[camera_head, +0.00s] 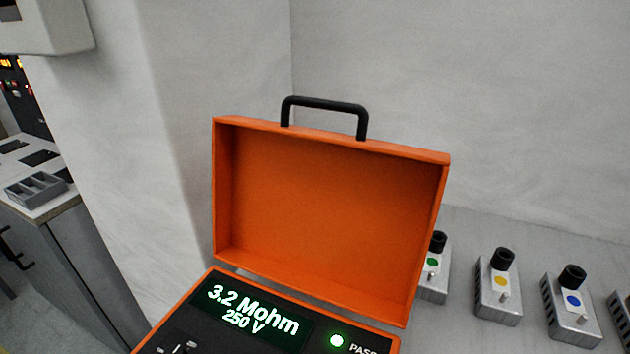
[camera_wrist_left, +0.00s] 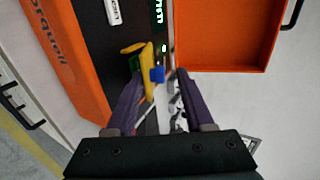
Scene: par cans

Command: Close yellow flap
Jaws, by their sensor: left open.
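A yellow piece (camera_wrist_left: 148,70), which looks like the flap, shows in the left wrist view on the dark panel of the orange case (camera_wrist_left: 72,55). It seems to stand up from the panel. A green part is beside it on the left and a blue part (camera_wrist_left: 157,75) on its right. My left gripper (camera_wrist_left: 159,77) is open, its purple fingers pointing at the panel. The yellow piece is close to the left finger; I cannot tell whether they touch. The head view shows neither gripper and not the flap.
The case's orange lid (camera_head: 330,215) stands open with a black handle (camera_head: 325,104) on top. The lit display (camera_head: 252,310) reads 3.2 Mohm, 250 V, beside a green light (camera_head: 337,341). Metal boxes with black knobs (camera_head: 498,290) stand to the right. A wall is behind.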

